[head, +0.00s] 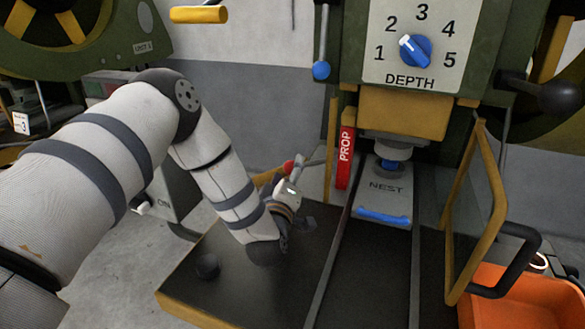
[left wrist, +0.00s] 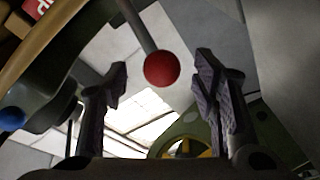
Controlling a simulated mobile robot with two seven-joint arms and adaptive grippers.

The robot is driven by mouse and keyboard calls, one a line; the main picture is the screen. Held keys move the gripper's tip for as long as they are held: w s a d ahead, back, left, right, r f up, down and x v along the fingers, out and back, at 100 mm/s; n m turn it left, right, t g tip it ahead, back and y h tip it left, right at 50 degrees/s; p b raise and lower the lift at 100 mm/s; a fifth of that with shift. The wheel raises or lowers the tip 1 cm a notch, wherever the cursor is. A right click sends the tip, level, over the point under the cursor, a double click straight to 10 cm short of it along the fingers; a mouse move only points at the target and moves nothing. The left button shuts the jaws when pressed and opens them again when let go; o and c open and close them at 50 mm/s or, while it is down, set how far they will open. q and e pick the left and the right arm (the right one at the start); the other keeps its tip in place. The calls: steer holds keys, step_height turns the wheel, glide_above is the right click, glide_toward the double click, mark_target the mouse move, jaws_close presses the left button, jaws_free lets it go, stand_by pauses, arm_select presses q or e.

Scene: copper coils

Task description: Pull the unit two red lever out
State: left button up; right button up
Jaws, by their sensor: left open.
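A red ball knob (head: 288,166) on a thin grey lever shows just left of the red PROP bar in the head view. In the left wrist view the red knob (left wrist: 161,69) hangs at the end of its rod, in line with the gap between the fingertips. My left gripper (left wrist: 160,76) is open, with one dark finger on either side of the knob in that picture. Contact does not show. In the head view my left gripper (head: 289,190) is at the knob, above the dark table, and its fingers are partly hidden. My right gripper is out of view.
The press has a blue DEPTH dial (head: 415,48), a red PROP bar (head: 346,158) and a NEST slide with a blue handle (head: 383,217). A yellow frame guard (head: 498,190) and an orange bin (head: 520,305) stand right. A dark ball (head: 207,266) is on the table (head: 225,290).

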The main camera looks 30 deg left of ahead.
arm_select(q)
steer(key=shift+x, duration=1.45)
jaws_close()
steer(key=shift+a+r, duration=0.2)
steer(key=shift+a, duration=0.15)
steer(key=shift+s+a+p, duration=0.15)
steer(key=shift+s+a, duration=0.05)
steer(key=shift+a, duration=0.55)
steer(key=shift+s+a+p, duration=0.15)
steer(key=shift+s+a, duration=0.05)
steer(key=shift+a, duration=0.6)
steer(key=shift+s+a+p, duration=0.15)
steer(key=shift+s+a, duration=0.05)
steer(key=shift+a, duration=0.55)
jaws_free()
steer(key=shift+f, duration=0.1)
steer(key=shift+s, duration=0.1)
steer(key=v, duration=1.2)
